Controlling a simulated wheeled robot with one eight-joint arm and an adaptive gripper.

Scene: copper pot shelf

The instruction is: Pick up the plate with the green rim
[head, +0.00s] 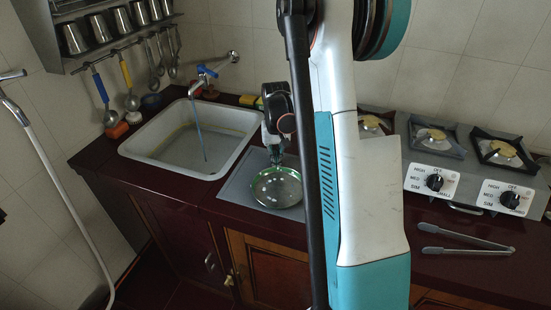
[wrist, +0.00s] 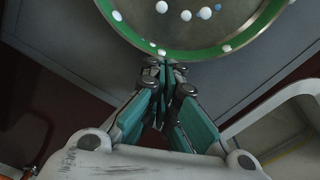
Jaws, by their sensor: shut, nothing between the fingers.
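The plate with the green rim (head: 277,188) lies on a grey mat or board (head: 236,187) on the dark red counter, right of the sink. In the wrist view the plate (wrist: 190,28) fills the top; its inside is dark with several small white and blue dots, and the far side is cut off. My gripper (head: 275,157) is at the plate's back edge, its fingers pointing down. In the wrist view my gripper (wrist: 165,65) is shut and empty, its tips beside the green rim. I cannot tell whether they touch it.
The white sink (head: 190,140) with running tap (head: 205,75) is left of the plate. A gas stove (head: 455,155) and metal tongs (head: 467,243) are on the right. My arm hides the counter between. A shelf with metal cups (head: 100,28) hangs at upper left.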

